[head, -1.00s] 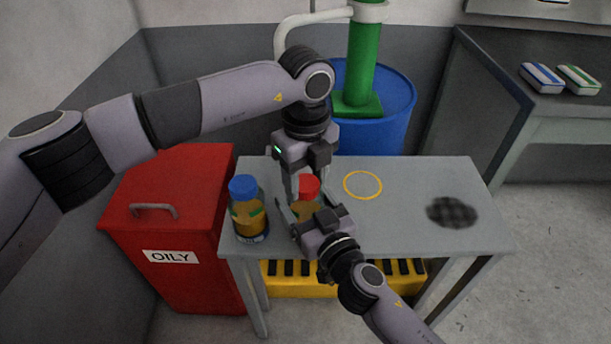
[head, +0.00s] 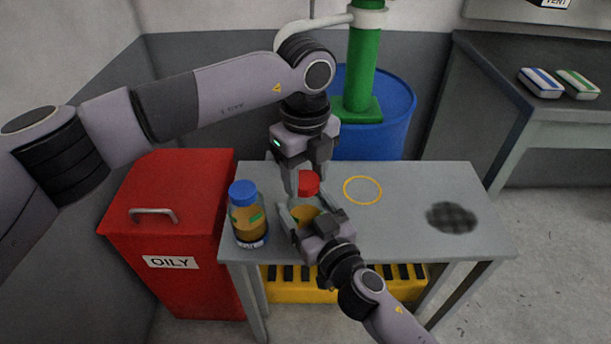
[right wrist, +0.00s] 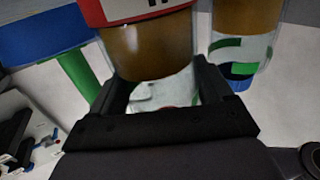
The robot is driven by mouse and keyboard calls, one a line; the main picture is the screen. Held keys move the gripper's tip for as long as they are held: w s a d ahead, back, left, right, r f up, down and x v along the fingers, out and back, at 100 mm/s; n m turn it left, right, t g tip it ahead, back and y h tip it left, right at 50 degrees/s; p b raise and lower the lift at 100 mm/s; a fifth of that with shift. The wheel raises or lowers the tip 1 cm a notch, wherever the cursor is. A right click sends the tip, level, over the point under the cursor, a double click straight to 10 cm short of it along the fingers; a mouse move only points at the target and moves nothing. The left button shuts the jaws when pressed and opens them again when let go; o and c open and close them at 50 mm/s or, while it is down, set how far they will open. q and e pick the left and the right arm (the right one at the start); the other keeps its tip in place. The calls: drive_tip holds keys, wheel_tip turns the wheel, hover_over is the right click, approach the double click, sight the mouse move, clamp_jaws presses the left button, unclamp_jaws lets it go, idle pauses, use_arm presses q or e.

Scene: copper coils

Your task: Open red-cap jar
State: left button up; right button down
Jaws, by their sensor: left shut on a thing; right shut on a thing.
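My left gripper (head: 303,184) points down from above, shut on the red cap. My right gripper (head: 299,213) comes from the front right, shut on the jar's body. In the right wrist view, the jar body (right wrist: 150,50) stands between my right gripper's dark fingers (right wrist: 163,92), with red at the top edge. The grippers hide part of the jar. I cannot tell whether the cap is loose.
A blue-cap jar (head: 246,215) stands close on the left. A yellow ring mark (head: 362,190) and a dark patch (head: 452,218) lie on the table (head: 410,190), whose right side is clear. A red OILY bin (head: 190,200) is left; a blue drum (head: 395,105) is behind.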

sight(306, 180)
use_arm(q)
drive_tip(key=shift+r, duration=0.1)
drive_tip(key=shift+r, duration=1.95)
use_arm(e)
unclamp_jaws()
use_arm(q)
drive_tip(key=shift+s, duration=0.1)
